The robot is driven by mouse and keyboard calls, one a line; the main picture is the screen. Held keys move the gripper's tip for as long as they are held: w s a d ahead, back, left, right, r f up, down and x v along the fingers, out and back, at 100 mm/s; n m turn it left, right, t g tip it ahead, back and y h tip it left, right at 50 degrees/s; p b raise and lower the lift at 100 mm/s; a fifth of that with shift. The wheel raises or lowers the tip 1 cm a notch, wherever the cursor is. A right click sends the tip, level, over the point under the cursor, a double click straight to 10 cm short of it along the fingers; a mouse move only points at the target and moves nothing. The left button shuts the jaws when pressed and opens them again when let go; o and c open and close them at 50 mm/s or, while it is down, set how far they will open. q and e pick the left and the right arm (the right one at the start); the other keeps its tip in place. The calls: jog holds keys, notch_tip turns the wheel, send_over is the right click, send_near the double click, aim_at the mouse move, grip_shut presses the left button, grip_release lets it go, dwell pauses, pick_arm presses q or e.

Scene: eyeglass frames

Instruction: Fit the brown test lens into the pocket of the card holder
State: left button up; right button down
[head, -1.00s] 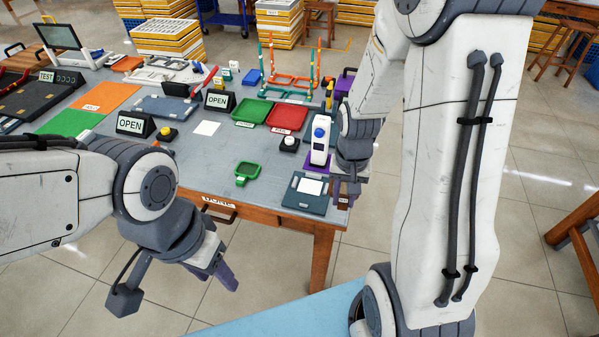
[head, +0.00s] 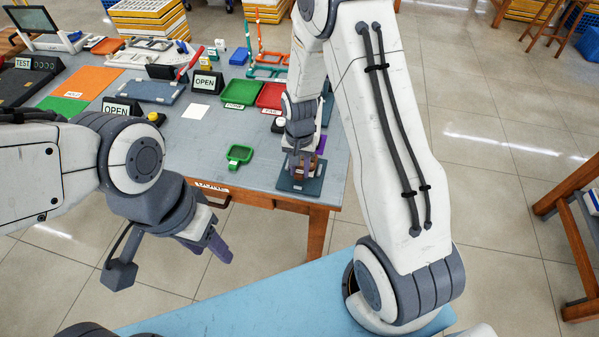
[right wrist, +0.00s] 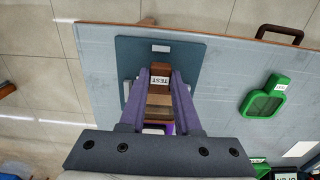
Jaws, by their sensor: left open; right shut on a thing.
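The brown test lens (right wrist: 160,72), with a white TEST label, is between the purple fingers of my right gripper (right wrist: 161,78) in the right wrist view. In the head view my right gripper (head: 302,166) is low over the card holder, shut on the lens. The card holder (head: 287,185) is a dark blue-grey plate near the table's front right corner; it also shows in the right wrist view (right wrist: 190,58). The gripper and lens hide its pocket, and I cannot tell whether the lens touches it. My left gripper (head: 213,240) is open and empty, off the table's front edge.
Larger green (head: 240,93) and red (head: 271,95) trays and OPEN signs (head: 206,82) stand farther back. The grey tabletop around the small green tray is clear.

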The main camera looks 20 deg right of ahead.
aim_at(300, 172)
jog(key=shift+f, duration=1.1)
jog(key=shift+f, duration=0.1)
jog(key=c, duration=0.6)
grip_release()
notch_tip(300, 172, up, 12)
jog(key=f, duration=0.1)
jog(key=s+a+r+n, duration=0.7)
jog(key=s+a+r, duration=0.2)
jog(key=s+a, duration=0.2)
jog(key=s+a+n, duration=0.1)
jog(key=s+n, duration=0.1)
jog(key=s, duration=0.2)
jog(key=s+a+r+n, duration=0.1)
jog(key=s+n, duration=0.1)
jog(key=s, duration=0.2)
jog(key=s+a+r+n+y, duration=0.1)
jog(key=s+n, duration=0.2)
jog(key=s, duration=0.1)
jog(key=shift+s+r, duration=0.2)
jog(key=shift+s, duration=0.2)
